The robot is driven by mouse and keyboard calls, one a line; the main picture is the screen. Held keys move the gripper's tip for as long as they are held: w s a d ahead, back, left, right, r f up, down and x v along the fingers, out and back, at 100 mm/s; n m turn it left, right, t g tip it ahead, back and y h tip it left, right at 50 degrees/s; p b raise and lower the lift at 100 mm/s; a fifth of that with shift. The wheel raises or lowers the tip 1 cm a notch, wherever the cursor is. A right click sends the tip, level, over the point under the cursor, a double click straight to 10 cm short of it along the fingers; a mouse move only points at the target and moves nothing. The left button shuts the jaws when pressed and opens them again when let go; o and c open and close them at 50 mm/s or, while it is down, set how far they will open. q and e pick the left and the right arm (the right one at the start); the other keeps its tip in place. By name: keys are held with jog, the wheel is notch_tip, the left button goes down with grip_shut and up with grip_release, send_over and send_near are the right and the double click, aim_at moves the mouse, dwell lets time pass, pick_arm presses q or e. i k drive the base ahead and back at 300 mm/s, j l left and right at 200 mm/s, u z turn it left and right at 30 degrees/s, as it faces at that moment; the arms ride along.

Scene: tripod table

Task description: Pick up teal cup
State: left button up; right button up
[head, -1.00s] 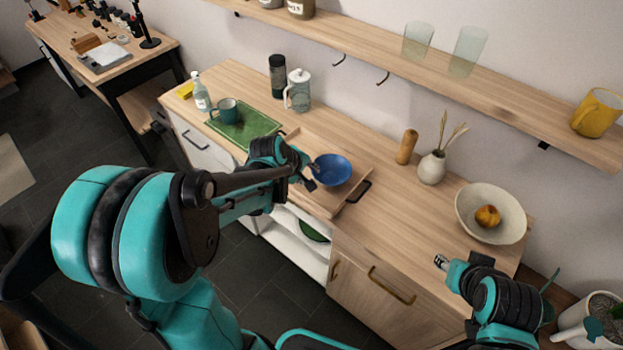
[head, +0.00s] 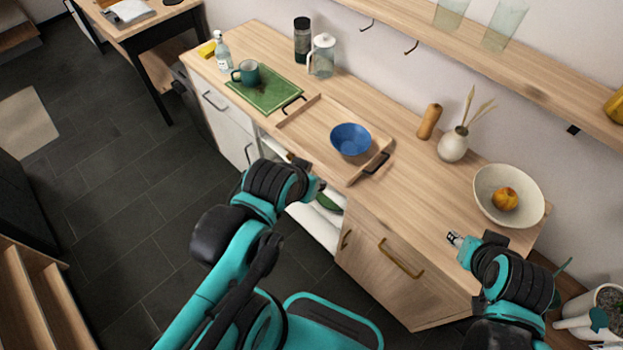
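The teal cup (head: 247,72) stands upright on a green board (head: 271,95) at the left end of the wooden counter. Its handle points left. My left gripper (head: 316,187) is in front of the counter's front edge, near the tray and well apart from the cup. I cannot tell whether its fingers are open. My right gripper (head: 454,238) is over the right part of the counter near its front edge, far from the cup. Its fingertips are too small to judge.
A wooden tray (head: 306,128) with a blue bowl (head: 350,140) lies right of the board. A large bowl (head: 527,212) with fruit is at the right. A shelf (head: 500,65) runs above.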

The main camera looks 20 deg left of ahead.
aim_at(249, 69)
jog(key=u, duration=1.3)
jog(key=z, duration=0.3)
jog(key=i+j+z, duration=0.55)
jog(key=j+z, duration=0.25)
jog(key=i+j, duration=0.15)
jog(key=j, duration=0.2)
jog(key=i+j+z, duration=0.1)
jog(key=j, duration=0.3)
jog(key=i+j, duration=0.2)
jog(key=j, duration=0.15)
jog(key=i+j+z, duration=0.1)
jog(key=j, duration=0.3)
jog(key=i+j, duration=0.15)
jog(key=j, duration=0.25)
jog(key=i+j, duration=0.1)
jog(key=j, duration=0.25)
jog(key=z, duration=0.05)
